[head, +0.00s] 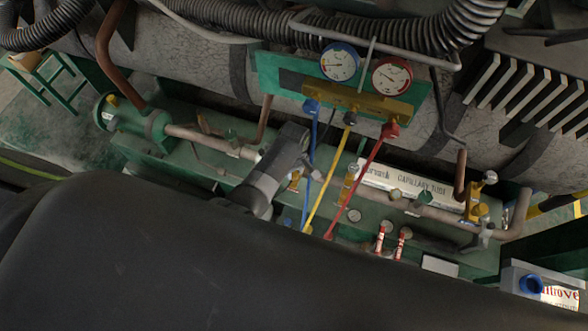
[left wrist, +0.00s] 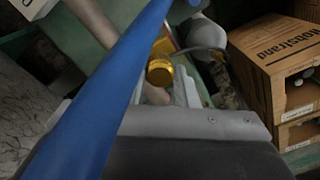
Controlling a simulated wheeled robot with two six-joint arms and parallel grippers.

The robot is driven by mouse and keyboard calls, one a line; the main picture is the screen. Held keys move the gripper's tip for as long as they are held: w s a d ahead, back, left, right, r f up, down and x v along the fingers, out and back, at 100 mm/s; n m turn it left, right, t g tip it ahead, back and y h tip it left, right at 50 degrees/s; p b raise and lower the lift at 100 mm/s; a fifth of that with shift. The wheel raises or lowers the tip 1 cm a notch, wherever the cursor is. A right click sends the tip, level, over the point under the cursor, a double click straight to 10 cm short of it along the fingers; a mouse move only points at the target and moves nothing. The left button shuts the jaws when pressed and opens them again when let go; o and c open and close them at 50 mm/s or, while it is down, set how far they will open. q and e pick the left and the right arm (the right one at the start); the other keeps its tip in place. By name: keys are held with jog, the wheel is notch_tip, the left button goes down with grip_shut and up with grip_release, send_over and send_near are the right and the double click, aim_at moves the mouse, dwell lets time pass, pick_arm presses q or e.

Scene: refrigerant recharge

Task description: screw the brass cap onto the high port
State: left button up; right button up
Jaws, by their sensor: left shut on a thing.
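My left gripper (head: 283,150) reaches down to the green bench among the pipes, just left of the blue hose. In the left wrist view its pale fingers (left wrist: 184,92) are shut, partly behind the blue hose. A round, gold-coloured brass cap (left wrist: 160,72) shows at the fingertips, and the gripper appears shut on it. The grip itself is partly hidden. In the head view a brass fitting (head: 348,182) stands on the bench right of the gripper, near the yellow and red hoses. I cannot tell which fitting is the high port. My right gripper is not in view.
A blue gauge (head: 340,62) and a red gauge (head: 392,76) sit above a yellow manifold (head: 358,102). Blue, yellow and red hoses (head: 366,172) hang from it. The blue hose (left wrist: 112,96) crosses close to the left wrist camera. A cardboard box (left wrist: 284,62) stands at right there.

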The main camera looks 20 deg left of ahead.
pick_arm(q)
jog(key=shift+f+b, duration=0.75)
jog(key=shift+f, duration=0.25)
dwell(0.8)
jog(key=shift+r+m+p, duration=0.15)
jog(key=shift+m+p, duration=0.4)
jog(key=shift+m, duration=1.25)
jog(key=shift+p, duration=0.3)
jog(key=shift+m+p, duration=0.4)
jog(key=shift+m, duration=1.4)
